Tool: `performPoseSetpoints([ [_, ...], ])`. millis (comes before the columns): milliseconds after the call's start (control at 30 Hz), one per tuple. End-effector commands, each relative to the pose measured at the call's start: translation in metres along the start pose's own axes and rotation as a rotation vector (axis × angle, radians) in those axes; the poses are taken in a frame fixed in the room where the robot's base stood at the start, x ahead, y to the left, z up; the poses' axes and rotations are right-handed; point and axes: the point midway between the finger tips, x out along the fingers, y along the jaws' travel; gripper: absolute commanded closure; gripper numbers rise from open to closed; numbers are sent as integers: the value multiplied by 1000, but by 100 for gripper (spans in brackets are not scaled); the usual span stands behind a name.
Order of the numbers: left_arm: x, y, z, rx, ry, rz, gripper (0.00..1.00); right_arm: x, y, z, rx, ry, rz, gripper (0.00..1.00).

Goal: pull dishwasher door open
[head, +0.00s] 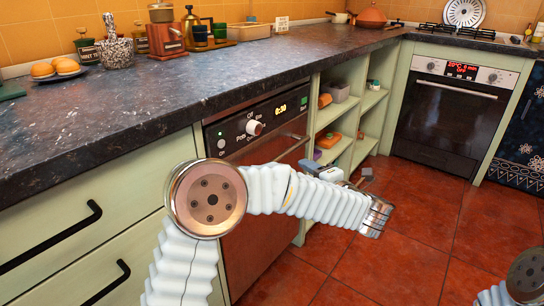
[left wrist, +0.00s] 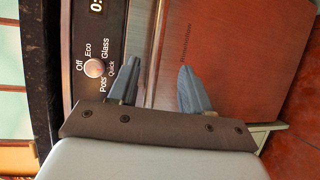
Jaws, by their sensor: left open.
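The dishwasher (head: 262,215) is built in under the dark counter, with a black control panel (head: 228,134), a round knob and a reddish-brown door that looks shut. A metal handle bar (head: 285,144) runs along the top of the door, partly hidden by my left arm. My left gripper (head: 309,164) is in front of the door's right side. In the left wrist view the left gripper (left wrist: 158,64) is open, its two grey fingers pointing at the dishwasher. The metal strip (left wrist: 150,38) below the panel passes between the fingers; contact cannot be told. My right gripper is out of view.
Green drawers (head: 90,235) with black handles are left of the dishwasher. Open shelves (head: 345,125) stand to its right, then an oven (head: 445,115). The red tiled floor (head: 400,245) in front is clear. Jars and kitchenware stand on the counter (head: 175,95).

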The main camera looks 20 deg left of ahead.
Motion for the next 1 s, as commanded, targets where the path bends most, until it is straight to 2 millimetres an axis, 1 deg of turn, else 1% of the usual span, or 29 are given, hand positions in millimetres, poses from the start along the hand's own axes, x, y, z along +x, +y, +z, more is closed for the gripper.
performPoseSetpoints([
  [67,3,4,-3,-20,23,-3,52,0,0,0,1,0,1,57],
  [167,20,4,-4,-20,27,-4,52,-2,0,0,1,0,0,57],
  [400,76,4,-6,-16,26,-3,52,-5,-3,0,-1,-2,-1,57],
  [500,97,3,-6,-16,24,-3,52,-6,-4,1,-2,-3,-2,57],
  [600,114,4,-6,-16,23,-2,52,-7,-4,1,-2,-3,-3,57],
  [700,126,3,-6,-15,23,-3,52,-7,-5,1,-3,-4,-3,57],
  [800,132,3,-6,-14,21,-3,52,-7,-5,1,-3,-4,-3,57],
  [1000,134,3,-6,-14,20,-2,52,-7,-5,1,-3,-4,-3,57],
])
